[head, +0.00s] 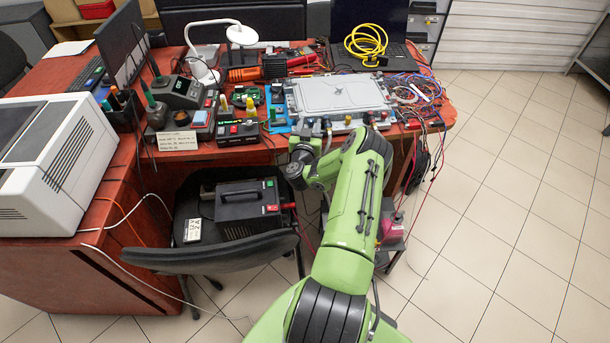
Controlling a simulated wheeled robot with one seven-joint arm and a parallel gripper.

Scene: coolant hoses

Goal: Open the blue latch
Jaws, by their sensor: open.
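A grey rectangular unit with a lid (338,93) lies on the desk, with small fittings along its front edge. No blue latch can be made out clearly at this size. A blue flat piece (281,126) lies at the left of the unit, and I cannot tell whether it belongs to a latch. My green arm reaches up from the bottom to the desk's front edge. My gripper (309,140) is at its end, just in front of the unit's front left part. It is small and partly hidden by my wrist; its fingers and any contact are unclear.
The red-brown desk (222,152) holds a soldering station (178,92), a white lamp (242,35), tools and several small devices on the left. Loose wires (418,92) lie at the right, a yellow cable coil (366,43) behind. A grey chair (215,252) holding a black box (247,203) stands below left. Floor at right is clear.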

